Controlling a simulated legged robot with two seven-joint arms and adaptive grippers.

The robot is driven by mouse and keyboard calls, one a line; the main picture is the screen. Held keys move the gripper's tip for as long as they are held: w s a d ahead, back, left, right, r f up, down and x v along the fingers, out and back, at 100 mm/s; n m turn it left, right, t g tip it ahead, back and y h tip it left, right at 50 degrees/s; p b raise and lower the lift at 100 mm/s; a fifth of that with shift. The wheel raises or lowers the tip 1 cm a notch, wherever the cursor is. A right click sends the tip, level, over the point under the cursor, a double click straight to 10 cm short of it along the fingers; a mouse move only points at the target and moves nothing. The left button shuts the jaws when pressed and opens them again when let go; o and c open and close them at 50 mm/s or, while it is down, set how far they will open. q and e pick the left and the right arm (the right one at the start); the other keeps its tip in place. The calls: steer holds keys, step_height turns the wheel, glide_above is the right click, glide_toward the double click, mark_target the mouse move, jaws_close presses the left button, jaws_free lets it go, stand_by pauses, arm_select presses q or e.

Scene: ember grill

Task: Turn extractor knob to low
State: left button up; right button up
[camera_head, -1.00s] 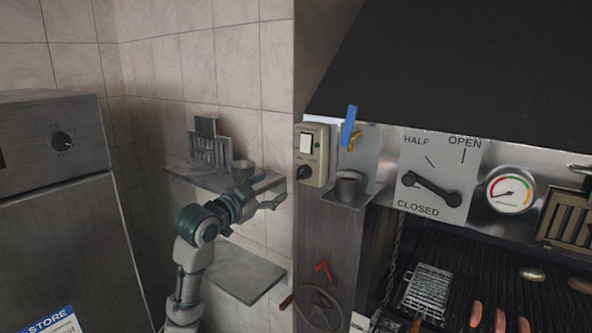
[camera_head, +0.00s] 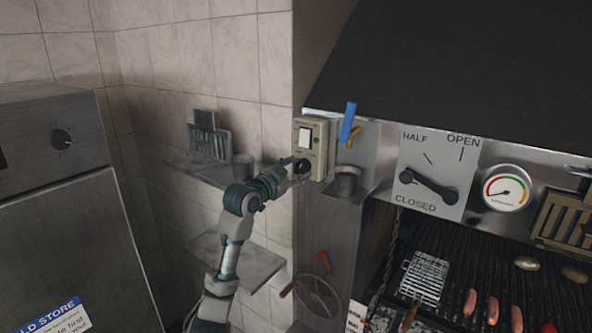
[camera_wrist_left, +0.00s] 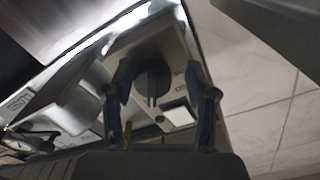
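The extractor knob is a black dial on a beige control box (camera_head: 312,133), below a white rocker switch (camera_head: 305,138), beside the extractor hood. In the head view my left gripper (camera_head: 293,169) is at the knob and partly hides it. In the left wrist view the black knob (camera_wrist_left: 152,80) lies between the two fingers of my left gripper (camera_wrist_left: 160,78). The fingers are apart, with a visible gap on the right side; contact on the left side is unclear. The labels around the knob are too blurred to read. My right gripper is out of view.
A metal cup (camera_head: 347,182) sits on a small bracket right of the box, under a blue-handled item (camera_head: 348,122). Wall shelves (camera_head: 200,168) are close to my left arm. A damper lever (camera_head: 428,187) and the grill (camera_head: 470,262) with food are to the right.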

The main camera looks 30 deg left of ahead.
arm_select(q)
steer(key=shift+r, duration=0.1)
steer(key=c, duration=0.4)
steer(key=shift+s+d+r, duration=0.15)
steer(key=shift+s+d, duration=0.05)
steer(key=shift+d, duration=0.05)
steer(key=shift+c, duration=1.3)
steer(key=shift+d+r, duration=0.1)
steer(key=shift+d, duration=0.15)
steer(key=shift+w, duration=0.1)
steer(key=shift+a, duration=0.1)
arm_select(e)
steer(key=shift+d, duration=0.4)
